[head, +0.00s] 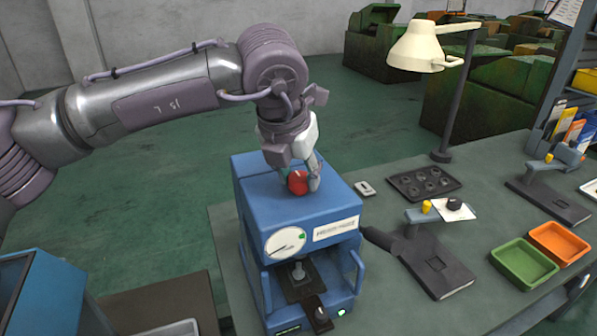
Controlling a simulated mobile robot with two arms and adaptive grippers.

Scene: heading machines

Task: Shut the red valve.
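The red valve (297,182) is a small red knob on top of the blue machine (325,206). My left gripper (300,177) comes down from above at the valve. One grey finger is close against the valve's right side; the other is partly hidden on its left. The fingers and gripper body cover part of the valve. I cannot tell whether they press on it or only stand around it. The machine's front has a round white dial (286,243) with a dark needle and a green mark. My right gripper is out of view.
The machine stands at the left end of a grey-green bench (385,285). To its right are a black tray with round wells (424,183), a lamp (424,48), dark bench tools (437,262), a green bin (523,264) and an orange bin (559,243).

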